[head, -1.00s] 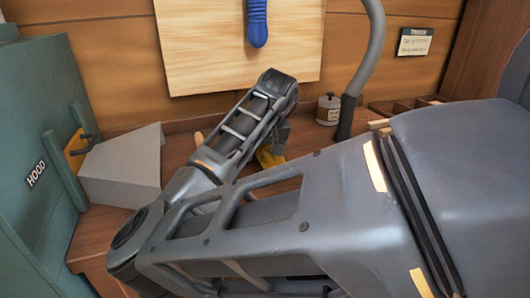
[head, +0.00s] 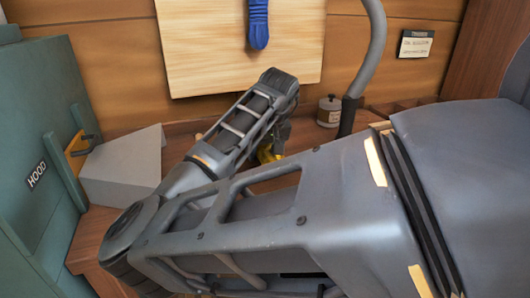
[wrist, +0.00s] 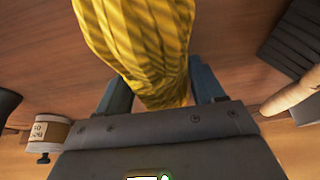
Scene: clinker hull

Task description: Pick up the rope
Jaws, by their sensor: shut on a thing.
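The yellow rope (wrist: 145,40) fills the upper middle of the wrist view and runs down between the two fingers of my gripper (wrist: 160,92). The gripper is shut on it. In the head view a small part of the yellow rope (head: 266,152) shows beside the end of my arm, over the wooden bench. My gripper is mostly hidden there behind the arm. I cannot tell whether the rope touches the bench.
A small labelled jar (head: 329,111) and a grey curved pipe (head: 372,50) stand right of the arm. A grey angular block (head: 122,165) and a green hood (head: 45,130) are at left. A blue-handled thing (head: 258,25) hangs on a pale board (head: 200,50).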

